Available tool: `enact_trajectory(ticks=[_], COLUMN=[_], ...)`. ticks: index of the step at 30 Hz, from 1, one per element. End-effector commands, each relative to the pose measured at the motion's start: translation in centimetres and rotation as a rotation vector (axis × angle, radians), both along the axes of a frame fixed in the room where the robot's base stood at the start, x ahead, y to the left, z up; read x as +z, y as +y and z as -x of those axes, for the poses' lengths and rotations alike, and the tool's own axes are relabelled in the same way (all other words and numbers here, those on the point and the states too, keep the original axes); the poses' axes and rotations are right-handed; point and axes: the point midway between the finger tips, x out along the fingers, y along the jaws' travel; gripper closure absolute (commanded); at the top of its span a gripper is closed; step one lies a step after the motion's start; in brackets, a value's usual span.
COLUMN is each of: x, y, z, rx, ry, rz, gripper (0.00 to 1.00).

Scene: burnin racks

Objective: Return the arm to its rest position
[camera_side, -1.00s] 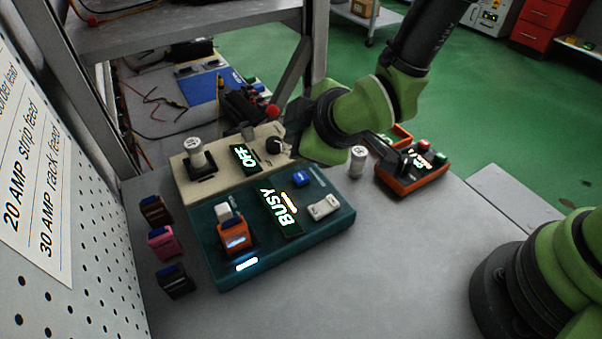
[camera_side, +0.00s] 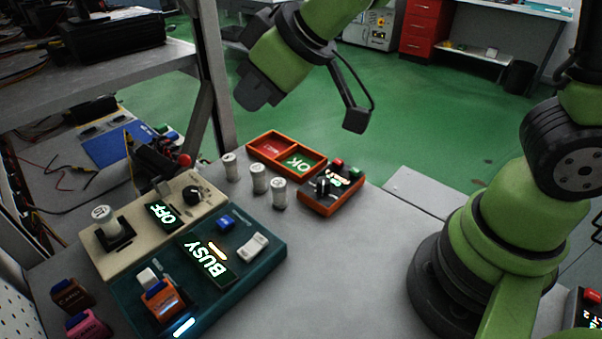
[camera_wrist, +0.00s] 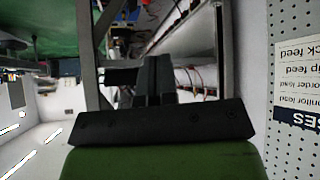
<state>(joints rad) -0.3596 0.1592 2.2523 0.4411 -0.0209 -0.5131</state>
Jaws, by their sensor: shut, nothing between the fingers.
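My gripper (camera_side: 252,100) is raised in the air above the back of the bench in the side view. Its fingers are together and hold nothing. In the wrist view my gripper (camera_wrist: 154,68) appears as a dark, closed shape in the middle. My green and black arm stands at the right, with its base on the grey bench (camera_side: 335,270). The gripper is apart from the devices on the bench.
A beige box (camera_side: 130,258) reads OFF; a teal box (camera_side: 262,262) reads BUSY. White cylinders (camera_side: 258,178), an orange OK tray (camera_side: 250,150) and an orange control box (camera_side: 325,208) stand near the back edge. A metal rack upright (camera_side: 212,80) is left of my gripper.

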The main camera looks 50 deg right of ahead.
Motion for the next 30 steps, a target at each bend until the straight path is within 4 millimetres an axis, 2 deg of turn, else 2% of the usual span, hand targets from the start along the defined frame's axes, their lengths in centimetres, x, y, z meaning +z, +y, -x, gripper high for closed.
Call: enact_trajectory(ticks=[1,6,12,15,21,30], x=[1.8,5.4,6.9,6.9,6.7,6.7], y=[-1.3,-4.8,-7.7,-8.4,-8.9,-8.8], z=[1.1,6.3,12.7,14.9,16.8,16.8], rx=[-0.054,-0.243,-0.467,-0.551,-0.626,-0.625], ry=[0.009,0.096,0.178,0.203,0.227,0.230], rz=[-0.053,-0.209,-0.340,-0.381,-0.413,-0.414], gripper=[1.00,1.00,1.00,1.00,1.00,1.00])
